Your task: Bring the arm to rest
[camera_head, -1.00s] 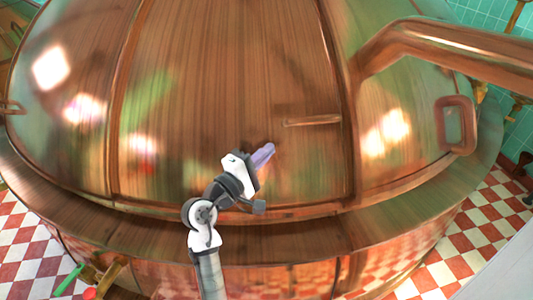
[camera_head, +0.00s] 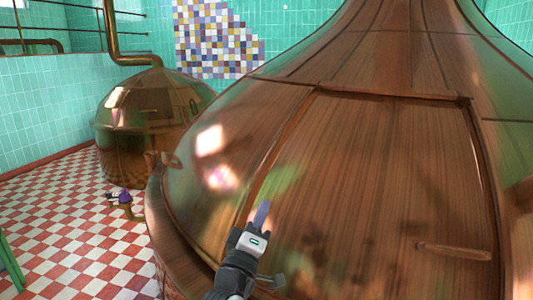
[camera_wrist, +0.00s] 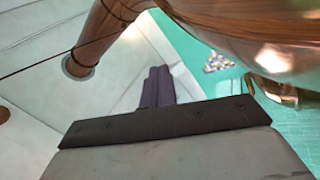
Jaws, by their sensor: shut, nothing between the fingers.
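My gripper (camera_head: 262,214) shows low in the middle of the head view, with its purple fingers pointing up. The fingers are together with nothing between them. Behind it in the picture is the curved wall of the large copper kettle (camera_head: 380,150); I cannot tell the exact gap between them. In the wrist view my gripper (camera_wrist: 158,80) also shows its two fingers side by side, closed and empty. Most of my arm is out of the picture below.
A smaller copper kettle (camera_head: 150,115) stands at the back left on a red-and-white checkered floor (camera_head: 70,225). A handle (camera_head: 455,252) sticks out from the large kettle at the right. Open floor lies to the left. A copper pipe (camera_wrist: 100,35) shows in the wrist view.

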